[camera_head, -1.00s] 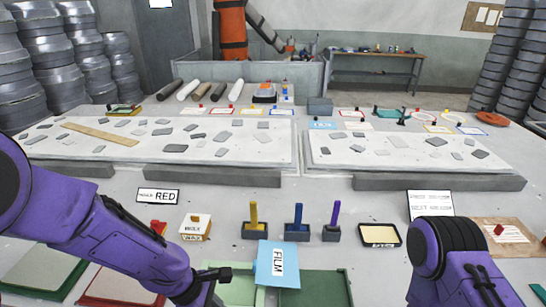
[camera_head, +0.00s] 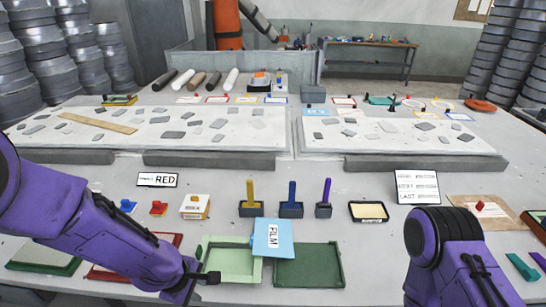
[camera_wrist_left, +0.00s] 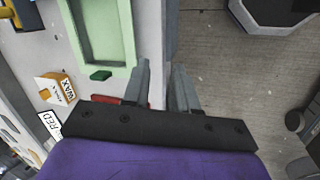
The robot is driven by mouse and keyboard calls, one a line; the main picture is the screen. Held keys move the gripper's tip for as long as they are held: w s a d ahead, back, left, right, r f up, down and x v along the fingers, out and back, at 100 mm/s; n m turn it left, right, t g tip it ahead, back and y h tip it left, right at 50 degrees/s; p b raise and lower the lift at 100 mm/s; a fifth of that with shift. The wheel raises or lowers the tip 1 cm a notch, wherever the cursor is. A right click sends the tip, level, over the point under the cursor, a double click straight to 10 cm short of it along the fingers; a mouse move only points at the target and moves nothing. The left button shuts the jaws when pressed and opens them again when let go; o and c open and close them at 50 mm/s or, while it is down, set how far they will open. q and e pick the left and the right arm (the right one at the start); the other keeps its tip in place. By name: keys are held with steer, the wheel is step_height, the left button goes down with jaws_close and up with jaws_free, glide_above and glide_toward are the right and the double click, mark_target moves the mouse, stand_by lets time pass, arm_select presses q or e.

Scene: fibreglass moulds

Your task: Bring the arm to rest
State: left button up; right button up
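My left arm (camera_head: 95,230) reaches in from the left in the head view. Its gripper (camera_head: 212,278) is low over the front edge of the bench, beside the light green mould (camera_head: 232,262). In the left wrist view, the two fingers of the left gripper (camera_wrist_left: 162,66) stand apart with nothing between them. The light green mould (camera_wrist_left: 104,35) lies left of the fingers there, and grey floor (camera_wrist_left: 225,60) is on the right. My right arm (camera_head: 445,250) shows at the bottom right; its gripper is out of the picture.
A blue FILM sheet (camera_head: 272,238) lies across the light green mould and a dark green mould (camera_head: 310,265). Behind are a WAX box (camera_head: 195,206), several brushes in holders (camera_head: 291,208) and a black-rimmed tray (camera_head: 369,212). A red mould (camera_head: 108,273) lies partly under my left arm.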

arm_select(q)
steer(key=s+a+f+m+t+y+b, duration=0.25)
steer(key=a+f+b, duration=0.2)
steer(key=f, duration=0.35)
steer(key=s+a+f+m+t+y+b, duration=0.1)
steer(key=s+a+f+m+y+b, duration=0.15)
steer(key=a+f+m, duration=0.4)
steer(key=s+f+g+b, duration=0.3)
steer(key=s+f+b, duration=0.3)
steer(key=s+f, duration=0.9)
steer(key=shift+s+a+f+n, duration=0.15)
steer(key=shift+s+a+n, duration=0.2)
steer(key=shift+s, duration=0.45)
steer(key=shift+d, duration=0.1)
